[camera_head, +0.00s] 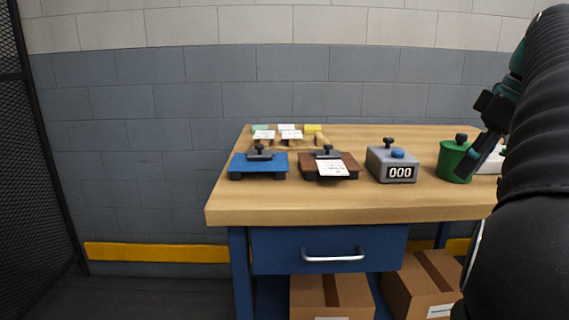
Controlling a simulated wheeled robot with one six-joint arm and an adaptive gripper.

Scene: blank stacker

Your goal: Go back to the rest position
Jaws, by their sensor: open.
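My gripper (482,160) shows at the right of the head view, at the end of my black arm, which fills the right edge. It points down and to the left beside a green container (455,160) with a dark knob. The jaws are open and I see nothing between them. The gripper overlaps the container's right side in the picture; I cannot tell whether they touch.
The wooden workbench (260,208) holds a blue plate (240,166), a brown plate (313,171) with a white card, and a grey box (378,170) reading 000. Small stamps with cards stand behind. A white thing (490,164) is partly hidden. Cardboard boxes (330,297) sit below.

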